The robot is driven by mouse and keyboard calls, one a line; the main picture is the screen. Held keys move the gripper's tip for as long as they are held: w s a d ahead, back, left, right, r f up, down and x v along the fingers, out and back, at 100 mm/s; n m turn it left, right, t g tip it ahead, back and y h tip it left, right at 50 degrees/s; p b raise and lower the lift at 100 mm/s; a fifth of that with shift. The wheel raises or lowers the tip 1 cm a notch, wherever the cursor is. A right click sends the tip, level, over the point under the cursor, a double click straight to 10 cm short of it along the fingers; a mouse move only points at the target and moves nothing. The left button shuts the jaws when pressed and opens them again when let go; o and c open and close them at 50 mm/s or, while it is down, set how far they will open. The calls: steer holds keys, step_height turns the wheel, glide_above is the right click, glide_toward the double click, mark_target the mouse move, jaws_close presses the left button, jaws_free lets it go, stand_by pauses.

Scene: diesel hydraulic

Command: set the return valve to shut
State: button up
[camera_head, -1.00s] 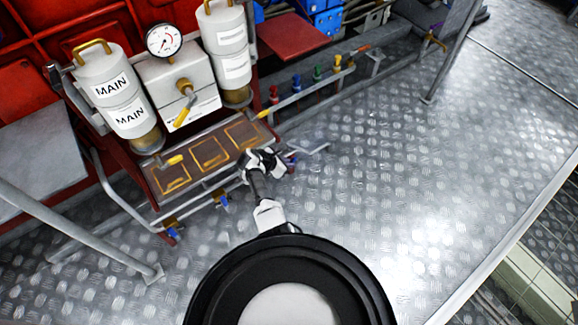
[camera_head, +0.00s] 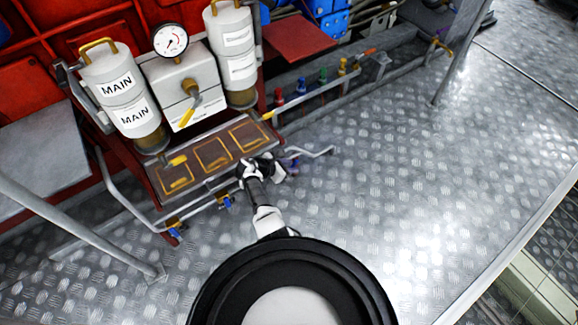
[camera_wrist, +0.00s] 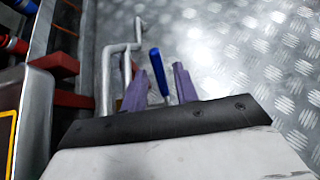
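A blue valve handle (camera_wrist: 158,72) stands between the two purple fingers of my gripper (camera_wrist: 162,78) in the wrist view. The fingers are apart, with a gap visible on both sides of the handle, so my gripper is open around it and not closed on it. In the head view my gripper (camera_head: 290,163) is low beside the right end of the drip tray, and the arm hides most of that handle there. No label naming a return valve is readable. Two other blue handles, the middle one (camera_head: 226,202) and the left one (camera_head: 175,233), sit along the tray's front edge.
A bent grey pipe (camera_head: 318,152) runs close to my gripper, also in the wrist view (camera_wrist: 107,75). The tray (camera_head: 160,207), white MAIN canisters (camera_head: 113,70), a gauge (camera_head: 171,40) and a yellow lever (camera_head: 187,112) stand behind. The floor at right is clear.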

steer(key=shift+r, duration=0.1)
steer(key=p+v, duration=1)
steer(key=v, duration=0.3)
steer(key=shift+s+a, duration=0.2)
steer(key=shift+a, duration=0.05)
steer(key=shift+r, duration=0.1)
